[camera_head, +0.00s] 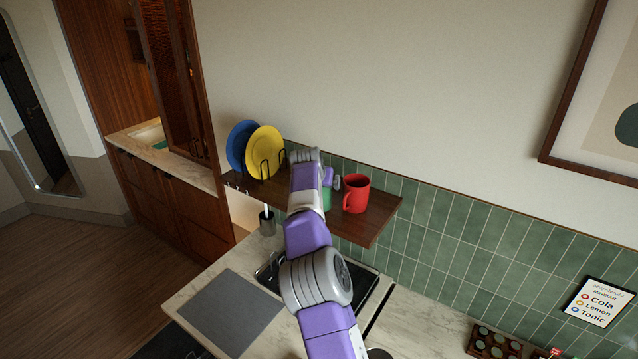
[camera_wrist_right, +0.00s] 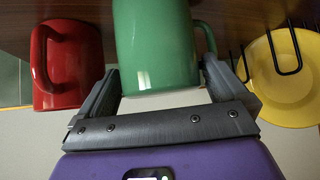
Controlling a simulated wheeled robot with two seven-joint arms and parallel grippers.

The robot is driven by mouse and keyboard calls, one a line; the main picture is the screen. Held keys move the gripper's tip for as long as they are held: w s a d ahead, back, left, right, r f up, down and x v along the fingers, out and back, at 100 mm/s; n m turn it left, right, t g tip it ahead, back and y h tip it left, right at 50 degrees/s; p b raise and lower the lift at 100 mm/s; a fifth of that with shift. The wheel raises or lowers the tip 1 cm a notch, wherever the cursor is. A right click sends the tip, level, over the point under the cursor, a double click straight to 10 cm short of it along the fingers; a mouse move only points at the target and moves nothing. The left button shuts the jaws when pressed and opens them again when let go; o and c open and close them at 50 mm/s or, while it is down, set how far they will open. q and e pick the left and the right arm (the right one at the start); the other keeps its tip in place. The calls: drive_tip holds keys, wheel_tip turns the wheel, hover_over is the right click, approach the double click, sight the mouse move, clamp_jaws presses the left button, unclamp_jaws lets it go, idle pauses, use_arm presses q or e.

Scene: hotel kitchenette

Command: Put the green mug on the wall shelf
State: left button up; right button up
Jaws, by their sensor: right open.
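The green mug (camera_wrist_right: 155,40) is at the wall shelf (camera_head: 375,222), between the red mug (camera_head: 356,194) and the yellow plate (camera_head: 264,150). In the head view only a sliver of the green mug (camera_head: 327,199) shows beside my right arm. The right wrist view is upside down, with the shelf at the top; the mug's base is cut off there. My right gripper (camera_wrist_right: 160,70) is open, one finger on each side of the mug's body. The mug's handle is just past one finger. I cannot tell whether the fingers touch it. My left gripper is not in view.
A blue plate (camera_head: 240,146) and the yellow plate stand in a black wire rack (camera_head: 283,163) at the shelf's left. The shelf's right end is bare.

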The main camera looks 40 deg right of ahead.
drive_tip(key=shift+a+r, duration=0.1)
drive_tip(key=shift+r, duration=0.25)
drive_tip(key=b+v, duration=0.2)
drive_tip(key=v, duration=0.9)
drive_tip(key=shift+s+a+b, duration=0.15)
drive_tip(key=shift+s+b, duration=0.15)
drive_tip(key=shift+b, duration=0.1)
drive_tip(key=shift+r, duration=0.15)
